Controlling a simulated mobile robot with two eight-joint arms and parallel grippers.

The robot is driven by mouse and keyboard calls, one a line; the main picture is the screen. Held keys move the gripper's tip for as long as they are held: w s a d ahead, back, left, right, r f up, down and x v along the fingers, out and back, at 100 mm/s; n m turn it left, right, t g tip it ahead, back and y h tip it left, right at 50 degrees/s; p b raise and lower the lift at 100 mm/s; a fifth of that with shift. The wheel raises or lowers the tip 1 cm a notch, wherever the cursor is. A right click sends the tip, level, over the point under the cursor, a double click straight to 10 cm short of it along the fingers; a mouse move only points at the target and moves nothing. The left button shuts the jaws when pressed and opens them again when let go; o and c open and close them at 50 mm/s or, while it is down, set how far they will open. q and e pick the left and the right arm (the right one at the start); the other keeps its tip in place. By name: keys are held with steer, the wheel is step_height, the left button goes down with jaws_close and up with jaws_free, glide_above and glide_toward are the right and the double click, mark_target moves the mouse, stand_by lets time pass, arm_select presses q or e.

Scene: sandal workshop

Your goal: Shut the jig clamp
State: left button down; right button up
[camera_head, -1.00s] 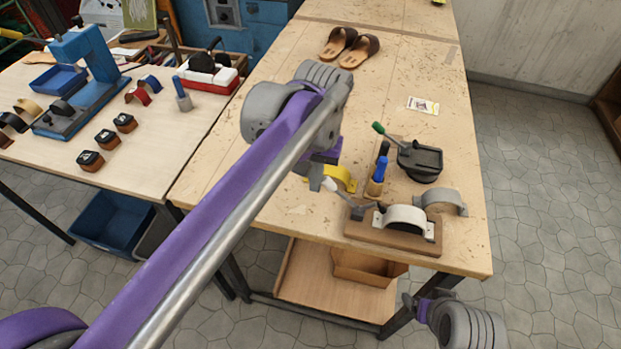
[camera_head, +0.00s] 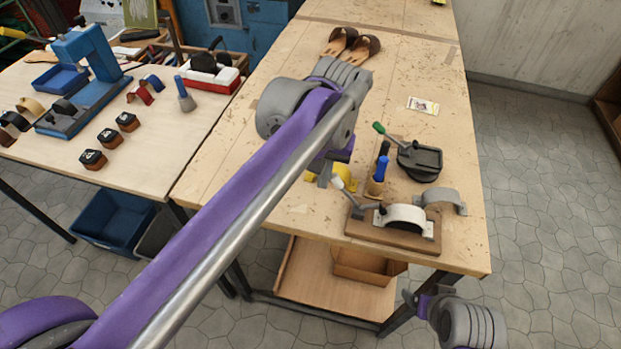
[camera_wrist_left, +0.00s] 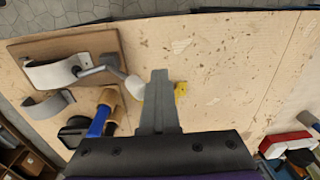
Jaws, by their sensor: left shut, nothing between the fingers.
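The jig is a brown wooden base (camera_head: 385,235) with a pale arched strap (camera_head: 404,215) over it, at the front of the workbench. Its clamp lever (camera_head: 366,207) slants up and left to a white handle (camera_head: 340,184). In the left wrist view the white handle (camera_wrist_left: 135,87) lies close beside my shut left fingers (camera_wrist_left: 159,95); I cannot tell whether they touch. My left gripper (camera_head: 324,180) is shut and empty, just left of the handle in the head view. My right gripper (camera_head: 411,299) hangs beyond the bench's front edge, its jaws unclear.
A blue-handled tool (camera_head: 380,172) stands behind the jig. A yellow piece (camera_head: 344,172) is partly hidden by my left gripper. A dark press with a green-tipped lever (camera_head: 420,160) and a grey arch (camera_head: 446,199) are nearby. Sandals (camera_head: 350,44) lie at the far end.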

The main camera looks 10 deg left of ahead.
arm_select(q)
steer(key=d, duration=0.2)
steer(key=d+f+h, duration=0.1)
steer(key=shift+s+d, duration=0.3)
steer(key=shift+s, duration=0.05)
arm_select(e)
steer(key=shift+s+f, duration=0.1)
arm_select(q)
steer(key=shift+d, duration=0.1)
steer(key=d, duration=0.2)
steer(key=shift+d+r, duration=0.2)
steer(key=shift+d, duration=0.1)
step_height(320, 180, up, 8)
steer(key=p, duration=0.5)
glide_above(342, 187)
steer(key=d, duration=0.2)
steer(key=shift+w, duration=0.35)
arm_select(e)
steer(key=w+d+r, duration=0.1)
steer(key=w+r, duration=0.2)
steer(key=r, duration=0.3)
steer(key=shift+w+d+r+t, duration=0.25)
steer(key=shift+w+d+t, duration=0.05)
arm_select(q)
steer(key=shift+s+a, duration=0.1)
steer(key=shift+a, duration=0.1)
arm_select(e)
steer(key=shift+s+a, duration=0.15)
